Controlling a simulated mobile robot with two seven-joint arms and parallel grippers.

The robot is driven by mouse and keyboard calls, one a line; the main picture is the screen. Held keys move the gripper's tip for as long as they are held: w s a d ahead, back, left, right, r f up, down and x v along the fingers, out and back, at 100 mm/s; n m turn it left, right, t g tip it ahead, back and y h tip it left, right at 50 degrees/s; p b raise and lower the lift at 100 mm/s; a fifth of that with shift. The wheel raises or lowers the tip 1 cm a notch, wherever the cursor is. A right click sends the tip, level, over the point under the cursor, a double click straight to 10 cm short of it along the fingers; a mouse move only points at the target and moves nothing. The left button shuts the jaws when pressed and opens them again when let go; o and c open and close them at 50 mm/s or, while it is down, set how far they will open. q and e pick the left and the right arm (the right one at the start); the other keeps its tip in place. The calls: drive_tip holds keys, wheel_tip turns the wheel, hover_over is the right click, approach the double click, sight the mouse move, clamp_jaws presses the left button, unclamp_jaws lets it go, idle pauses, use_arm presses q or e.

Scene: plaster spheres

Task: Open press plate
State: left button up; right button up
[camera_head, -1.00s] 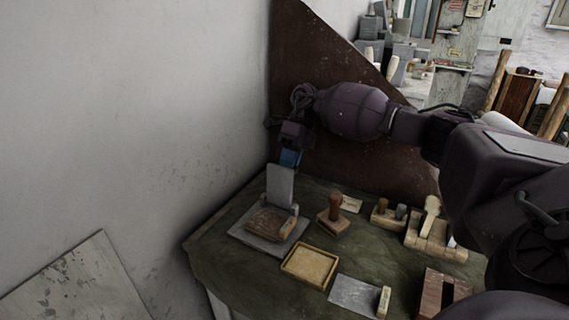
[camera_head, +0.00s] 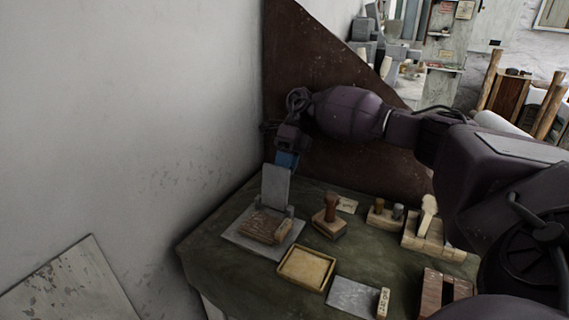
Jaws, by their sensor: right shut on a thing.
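The press stands at the left of the green table. Its grey plate (camera_head: 275,186) is raised nearly upright at the back of the flat grey base (camera_head: 243,237). A brown wooden block (camera_head: 262,226) lies on the base in front of the plate. My right gripper (camera_head: 288,160) reaches down from above and is shut at the plate's top edge. Its fingertips are small and partly hidden at this distance. My left gripper is not in view.
A wooden stamp (camera_head: 331,216) stands right of the press. A yellow shallow tray (camera_head: 306,268) and a grey sheet (camera_head: 353,297) lie in front. Wooden holders (camera_head: 438,240) stand further right. A wall (camera_head: 130,120) closes off the left.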

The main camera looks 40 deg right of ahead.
drive_tip(key=shift+o, duration=1)
drive_tip(key=shift+d+f, duration=0.15)
drive_tip(key=shift+f, duration=0.45)
drive_tip(key=shift+r, duration=0.3)
drive_tip(key=shift+r, duration=0.35)
wheel_tip(320, 180, up, 20)
drive_tip(key=p, duration=0.1)
drive_tip(key=shift+f, duration=0.15)
